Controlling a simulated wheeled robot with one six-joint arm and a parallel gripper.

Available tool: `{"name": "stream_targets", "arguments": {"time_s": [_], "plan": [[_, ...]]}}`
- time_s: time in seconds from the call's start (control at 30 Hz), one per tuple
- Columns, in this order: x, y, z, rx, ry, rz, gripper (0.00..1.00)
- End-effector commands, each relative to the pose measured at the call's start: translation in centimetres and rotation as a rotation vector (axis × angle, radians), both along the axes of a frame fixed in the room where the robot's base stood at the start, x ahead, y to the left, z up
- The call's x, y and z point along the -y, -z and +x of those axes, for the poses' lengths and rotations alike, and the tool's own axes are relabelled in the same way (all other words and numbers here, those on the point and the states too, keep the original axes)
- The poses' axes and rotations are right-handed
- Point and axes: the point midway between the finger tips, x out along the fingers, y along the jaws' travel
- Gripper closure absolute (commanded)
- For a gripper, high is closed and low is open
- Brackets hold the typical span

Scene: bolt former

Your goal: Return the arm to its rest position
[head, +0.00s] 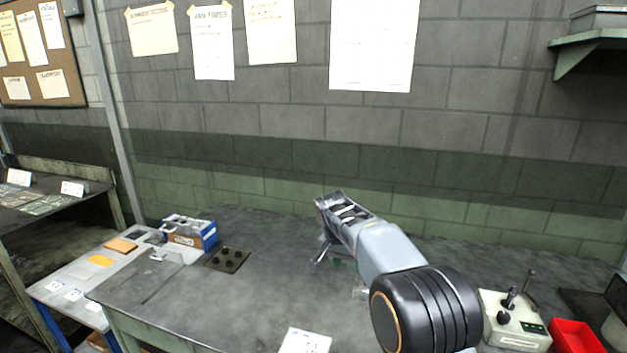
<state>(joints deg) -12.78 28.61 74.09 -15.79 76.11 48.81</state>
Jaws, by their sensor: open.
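My arm reaches from the lower right over the grey workbench (265,285), with a black joint nearest the camera and a pale link beyond it. My gripper (322,252) is at the far end of the arm, mostly hidden behind the link. The small part that shows is low over the bench top, beside the link's left side. It is open, and I see nothing held in it. Whether it touches the bench cannot be told.
A control box with joysticks (514,322) and a red bin (575,338) are at the right. A white card (304,341) lies in front. The bench's middle left is clear.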

Motion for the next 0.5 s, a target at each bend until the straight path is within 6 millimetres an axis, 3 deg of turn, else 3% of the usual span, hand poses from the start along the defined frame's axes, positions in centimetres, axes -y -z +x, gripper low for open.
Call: {"name": "stream_targets", "arguments": {"time_s": [0.2, 0.5], "plan": [[1.7, 0.0, -7.5, -0.06, -0.371, 0.081, 0.49], [4.2, 0.1, -19.7, -0.016, -0.653, 0.148, 0.49]]}}
